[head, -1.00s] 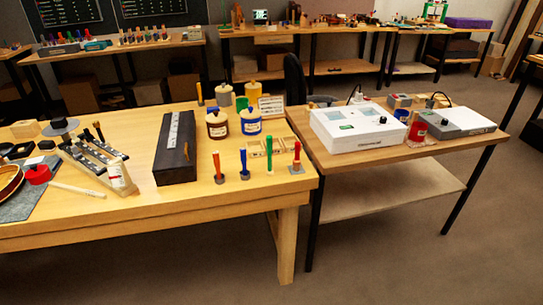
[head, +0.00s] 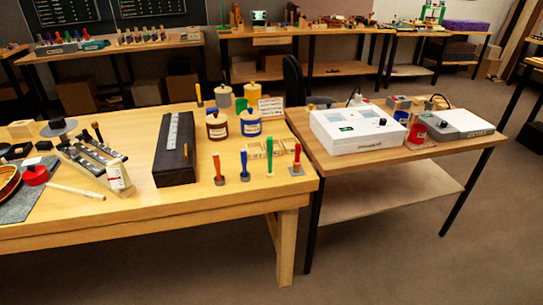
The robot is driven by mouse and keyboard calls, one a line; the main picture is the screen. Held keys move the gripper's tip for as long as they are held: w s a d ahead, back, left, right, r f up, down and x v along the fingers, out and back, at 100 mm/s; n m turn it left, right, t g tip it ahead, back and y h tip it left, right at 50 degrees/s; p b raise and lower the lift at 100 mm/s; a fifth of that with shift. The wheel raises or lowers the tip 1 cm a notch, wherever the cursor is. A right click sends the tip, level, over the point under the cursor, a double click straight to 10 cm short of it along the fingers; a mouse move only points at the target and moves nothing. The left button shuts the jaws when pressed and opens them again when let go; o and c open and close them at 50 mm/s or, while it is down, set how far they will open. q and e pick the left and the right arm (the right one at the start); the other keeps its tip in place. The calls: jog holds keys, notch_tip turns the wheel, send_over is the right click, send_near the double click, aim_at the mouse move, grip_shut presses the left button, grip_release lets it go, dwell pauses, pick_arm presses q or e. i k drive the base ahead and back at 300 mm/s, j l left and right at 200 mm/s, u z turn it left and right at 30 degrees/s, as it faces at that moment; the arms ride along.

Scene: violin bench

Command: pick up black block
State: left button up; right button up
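A long black block (head: 172,168) lies on the wooden workbench (head: 230,195), with a pale ruler-like strip (head: 174,133) along its top. A much smaller black block (head: 44,145) sits near the left edge of the view, close to a dark round piece. I cannot tell from the picture alone which one the task names. Both stand free of any gripper. Neither of my grippers shows in the head view.
Several upright coloured-handle tools (head: 244,166) stand right of the long block. A brown jar (head: 217,125) and a blue jar (head: 251,123) stand behind them. A rack of dark tools (head: 92,150) lies left. A white device (head: 357,128) stands on the right table.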

aim_at(55, 124)
jog(key=u, duration=1.35)
jog(key=i+j+z, duration=0.25)
jog(key=i, duration=0.3)
jog(key=i+j+z, duration=0.2)
jog(key=i+j, duration=0.3)
